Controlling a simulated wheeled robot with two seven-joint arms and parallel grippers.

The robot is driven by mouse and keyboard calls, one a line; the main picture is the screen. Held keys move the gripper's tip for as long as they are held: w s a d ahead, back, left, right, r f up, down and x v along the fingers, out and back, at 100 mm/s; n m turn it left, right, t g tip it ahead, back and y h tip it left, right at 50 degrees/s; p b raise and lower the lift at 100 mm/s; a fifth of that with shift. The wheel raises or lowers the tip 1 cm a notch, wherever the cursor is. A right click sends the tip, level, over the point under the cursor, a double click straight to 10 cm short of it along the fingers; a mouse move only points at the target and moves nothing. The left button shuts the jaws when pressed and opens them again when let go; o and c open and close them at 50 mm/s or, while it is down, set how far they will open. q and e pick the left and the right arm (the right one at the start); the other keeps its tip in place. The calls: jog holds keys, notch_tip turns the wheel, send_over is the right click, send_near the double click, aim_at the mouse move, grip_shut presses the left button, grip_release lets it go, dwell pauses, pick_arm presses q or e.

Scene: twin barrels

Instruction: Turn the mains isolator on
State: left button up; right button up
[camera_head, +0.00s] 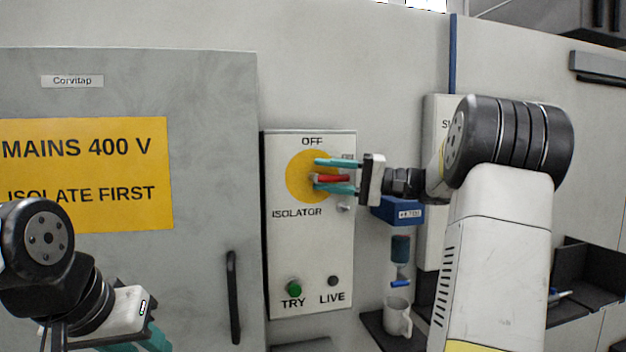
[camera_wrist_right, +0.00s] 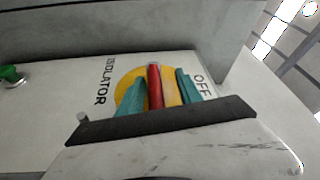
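The isolator panel (camera_head: 310,250) is a pale box with a yellow disc (camera_head: 297,181) and a red handle (camera_head: 328,178). "OFF" is printed above the disc and "ISOLATOR" below it. The handle appears to lie sideways in the head view. My right gripper (camera_head: 335,176) is at the disc, its teal fingers open on either side of the handle. In the right wrist view the red handle (camera_wrist_right: 155,86) stands between the fingers, with a visible gap on the right side. My left gripper (camera_head: 135,344) is low at the left, its fingertips cut off by the frame's bottom edge.
Below the disc are a green TRY button (camera_head: 294,287) and a dark LIVE lamp (camera_head: 333,281). A grey cabinet door (camera_head: 205,100) with a black handle (camera_head: 233,297) is at the left.

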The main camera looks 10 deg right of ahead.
aim_at(350, 179)
jog(key=shift+w+f, duration=0.1)
jog(key=shift+f, duration=0.05)
jog(key=shift+d+f, duration=0.1)
jog(key=shift+d, duration=0.05)
jog(key=v, duration=0.7)
jog(key=shift+d, duration=0.2)
jog(key=shift+d, duration=0.1)
